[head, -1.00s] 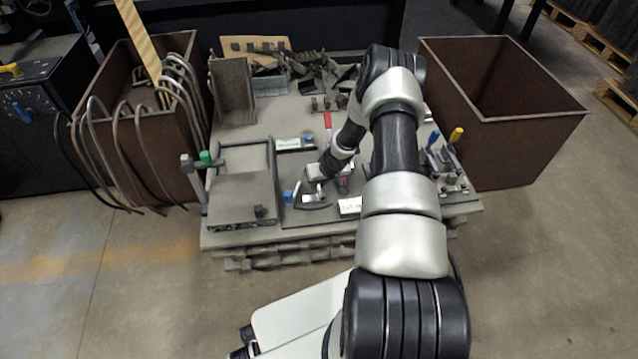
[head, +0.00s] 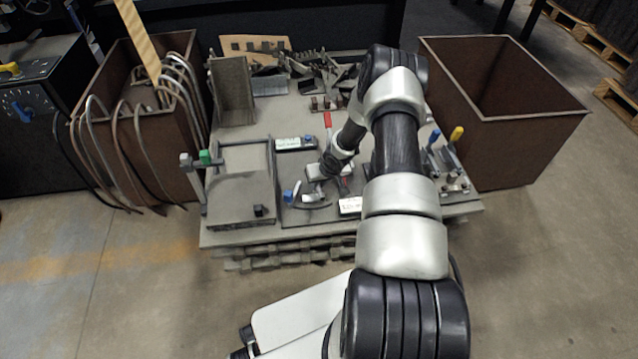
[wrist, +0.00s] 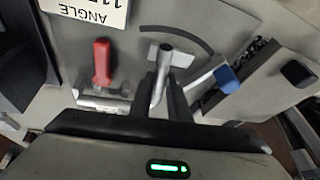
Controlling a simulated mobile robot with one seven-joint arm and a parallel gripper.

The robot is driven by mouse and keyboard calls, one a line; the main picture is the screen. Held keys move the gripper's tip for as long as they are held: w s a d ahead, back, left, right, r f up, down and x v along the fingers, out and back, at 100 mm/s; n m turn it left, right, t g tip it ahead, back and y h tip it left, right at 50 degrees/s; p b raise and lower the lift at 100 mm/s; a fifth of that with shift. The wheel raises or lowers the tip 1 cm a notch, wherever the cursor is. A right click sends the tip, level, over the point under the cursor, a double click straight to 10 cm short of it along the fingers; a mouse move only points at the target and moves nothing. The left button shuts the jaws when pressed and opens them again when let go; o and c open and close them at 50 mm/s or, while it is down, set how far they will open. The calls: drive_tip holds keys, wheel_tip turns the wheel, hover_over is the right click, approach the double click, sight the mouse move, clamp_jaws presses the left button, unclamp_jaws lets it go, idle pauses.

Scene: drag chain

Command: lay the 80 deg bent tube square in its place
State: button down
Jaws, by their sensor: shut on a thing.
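My gripper (wrist: 163,95) is shut on a grey metal tube (wrist: 158,84), seen between the fingers in the wrist view. The tube's bend and far part are hidden by the fingers, so I cannot tell its angle or whether it is seated. It is over a grey fixture plate (wrist: 140,22) with a dark curved arc (wrist: 190,34). A red-handled clamp (wrist: 102,62) is left of the fingers, and a blue-ended lever (wrist: 228,78) is to the right. In the head view my gripper (head: 318,180) is low over the plate, beside the blue piece (head: 288,196).
A white label (wrist: 88,10) reads ANGLE. The right bin (head: 500,120) looks empty.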

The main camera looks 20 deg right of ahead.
drive_tip(key=shift+f+b, duration=0.75)
drive_tip(key=shift+f, duration=0.45)
idle(0.5)
drive_tip(key=c, duration=1.6)
unclamp_jaws()
drive_tip(key=p+v, duration=0.5)
drive_tip(key=v, duration=1.2)
drive_tip(key=shift+r, duration=0.2)
drive_tip(key=shift+r, duration=0.1)
